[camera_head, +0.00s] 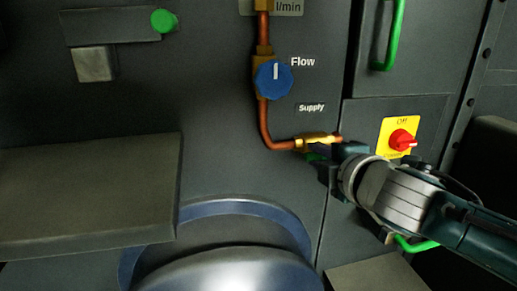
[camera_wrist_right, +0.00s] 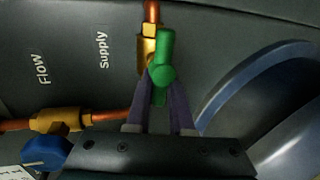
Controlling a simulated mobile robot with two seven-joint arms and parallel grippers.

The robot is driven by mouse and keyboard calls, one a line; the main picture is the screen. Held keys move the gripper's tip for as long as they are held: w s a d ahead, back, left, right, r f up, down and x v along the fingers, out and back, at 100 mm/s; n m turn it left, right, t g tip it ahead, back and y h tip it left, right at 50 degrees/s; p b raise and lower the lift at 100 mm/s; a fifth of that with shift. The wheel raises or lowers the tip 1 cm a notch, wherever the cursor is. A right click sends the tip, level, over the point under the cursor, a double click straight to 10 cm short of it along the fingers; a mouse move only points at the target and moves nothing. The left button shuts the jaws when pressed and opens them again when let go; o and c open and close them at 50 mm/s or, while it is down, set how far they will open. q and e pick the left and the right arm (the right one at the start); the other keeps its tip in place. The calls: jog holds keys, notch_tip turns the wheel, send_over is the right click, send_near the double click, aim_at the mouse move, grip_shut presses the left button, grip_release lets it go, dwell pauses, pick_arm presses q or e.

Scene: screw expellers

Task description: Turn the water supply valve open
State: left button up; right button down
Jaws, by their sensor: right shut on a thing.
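The supply valve is a brass body (camera_head: 315,139) on the copper pipe below the "Supply" label. It also shows in the right wrist view (camera_wrist_right: 146,47). Its green handle (camera_wrist_right: 164,48) looks roughly in line with the pipe there; a small green part (camera_head: 316,157) shows below the brass in the head view. My right gripper (camera_wrist_right: 160,78) has its two purple fingers closed together on the lower part of this handle. In the head view my right gripper (camera_head: 325,162) reaches in from the right, and its fingers are mostly hidden. My left gripper is not in view.
A blue flow knob (camera_head: 273,78) sits on the pipe above. A red switch (camera_head: 402,140) on a yellow plate marked "Off" is close above my right wrist. Green door handles (camera_head: 391,40), a green knob (camera_head: 164,21) and a grey ledge (camera_head: 90,195) stick out from the panel.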

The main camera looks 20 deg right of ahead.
dwell(0.3)
jog(key=c, duration=1.1)
grip_release()
jog(key=shift+s+r, duration=0.15)
jog(key=shift+s, duration=0.1)
jog(key=p+v, duration=0.3)
jog(key=v, duration=0.6)
jog(key=shift+s+p, duration=0.2)
jog(key=shift+p, duration=0.15)
